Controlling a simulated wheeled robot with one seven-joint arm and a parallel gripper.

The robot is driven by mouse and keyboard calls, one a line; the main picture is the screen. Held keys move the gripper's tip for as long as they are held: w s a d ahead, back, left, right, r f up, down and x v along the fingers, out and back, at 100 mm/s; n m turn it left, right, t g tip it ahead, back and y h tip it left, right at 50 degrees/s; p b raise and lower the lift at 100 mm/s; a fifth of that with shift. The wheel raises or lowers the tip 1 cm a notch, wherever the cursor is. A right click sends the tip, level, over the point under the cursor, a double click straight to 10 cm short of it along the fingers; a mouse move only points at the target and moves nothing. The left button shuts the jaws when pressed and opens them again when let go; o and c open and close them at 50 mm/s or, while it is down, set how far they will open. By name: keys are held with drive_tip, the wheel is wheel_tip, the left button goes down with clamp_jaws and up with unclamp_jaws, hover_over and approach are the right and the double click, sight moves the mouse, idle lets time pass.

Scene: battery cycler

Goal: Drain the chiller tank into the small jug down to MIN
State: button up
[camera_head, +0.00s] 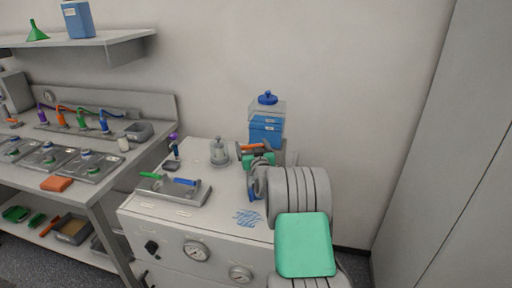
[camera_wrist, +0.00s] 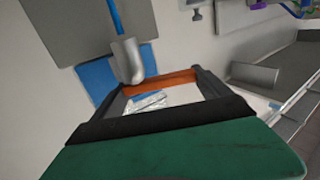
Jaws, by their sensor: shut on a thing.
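The chiller tank (camera_head: 266,130) stands at the back of the white cabinet top, clear above, with blue liquid in its lower part and a blue knobbed lid. My gripper (camera_head: 255,149) is just in front of it and partly hides its lower end. In the wrist view my gripper (camera_wrist: 163,92) is shut on an orange bar (camera_wrist: 165,80) spanning its dark fingers. What the bar belongs to is unclear. A grey rounded spout-like piece on a blue rod (camera_wrist: 126,62) is close beside the left finger. I cannot make out the small jug or the MIN mark.
A grey lidded pot (camera_head: 219,153) stands left of the tank. A grey tray (camera_head: 175,192) with green- and blue-handled tools lies at the cabinet's left. A blue-hatched patch (camera_head: 247,217) lies near the front edge. A workbench (camera_head: 85,190) adjoins at left; a tall grey panel (camera_head: 440,150) bounds the right.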

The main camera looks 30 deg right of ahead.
drive_tip(key=o, duration=1.9)
drive_tip(key=b+v, duration=0.1)
drive_tip(key=v, duration=0.6)
drive_tip(key=shift+s+a, duration=0.15)
drive_tip(key=shift+s, duration=0.25)
